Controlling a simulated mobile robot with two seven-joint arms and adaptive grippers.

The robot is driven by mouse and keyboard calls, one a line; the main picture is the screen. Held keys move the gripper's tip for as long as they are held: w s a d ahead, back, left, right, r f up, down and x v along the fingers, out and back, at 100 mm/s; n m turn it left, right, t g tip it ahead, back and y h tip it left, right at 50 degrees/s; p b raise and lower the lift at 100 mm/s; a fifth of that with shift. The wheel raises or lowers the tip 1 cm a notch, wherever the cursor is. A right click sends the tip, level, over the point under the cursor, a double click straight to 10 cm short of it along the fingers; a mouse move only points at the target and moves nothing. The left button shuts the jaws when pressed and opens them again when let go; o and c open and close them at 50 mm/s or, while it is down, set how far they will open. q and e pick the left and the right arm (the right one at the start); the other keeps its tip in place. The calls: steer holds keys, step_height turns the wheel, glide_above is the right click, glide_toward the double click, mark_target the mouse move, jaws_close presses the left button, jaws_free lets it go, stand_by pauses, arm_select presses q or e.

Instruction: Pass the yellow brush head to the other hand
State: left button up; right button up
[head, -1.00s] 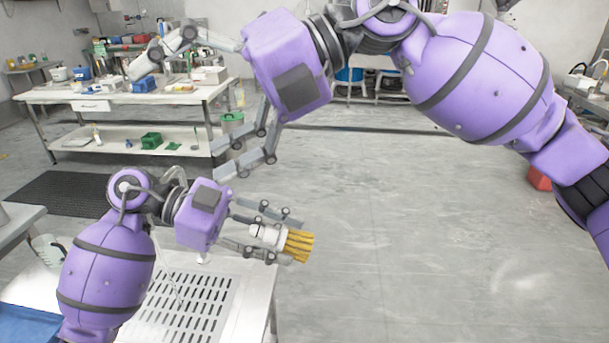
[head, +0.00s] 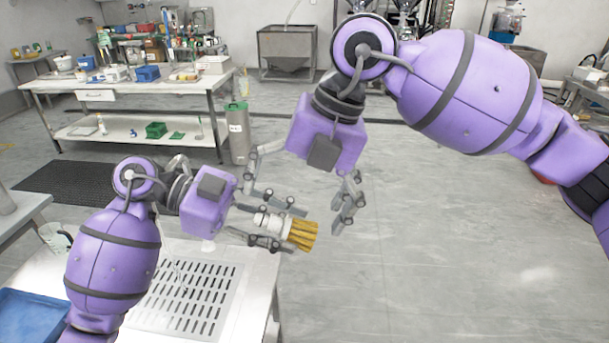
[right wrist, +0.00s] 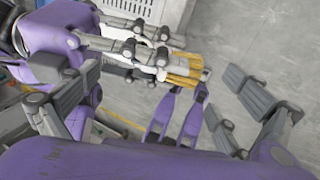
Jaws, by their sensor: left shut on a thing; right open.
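The yellow brush head (head: 303,235) has yellow bristles and a white base. My left gripper (head: 283,227) is shut on its white base, and the bristles stick out to the right past the fingertips. My right gripper (head: 303,210) is open and empty. It points down from above, its two fingers spread to either side, close above the brush head in the head view. In the right wrist view the brush head (right wrist: 182,68) shows in the left gripper (right wrist: 158,55), beyond the right gripper's open fingers. I cannot tell whether the right gripper touches it.
A metal table (head: 262,285) with a slotted panel (head: 190,297) lies below my left arm. A blue tray (head: 30,318) is at the lower left. A workbench (head: 140,92) with supplies and a grey cylindrical bin (head: 238,135) stand behind. The floor at right is clear.

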mark_target(285, 221)
steer(key=shift+x, duration=2.55)
steer(key=shift+a, duration=0.1)
steer(key=c, duration=1.1)
arm_select(q)
steer(key=o, duration=1.2)
arm_select(e)
steer(key=shift+c, duration=0.3)
arm_select(q)
steer(key=v, duration=1.2)
steer(key=shift+s, duration=0.1)
steer(key=shift+d, duration=0.1)
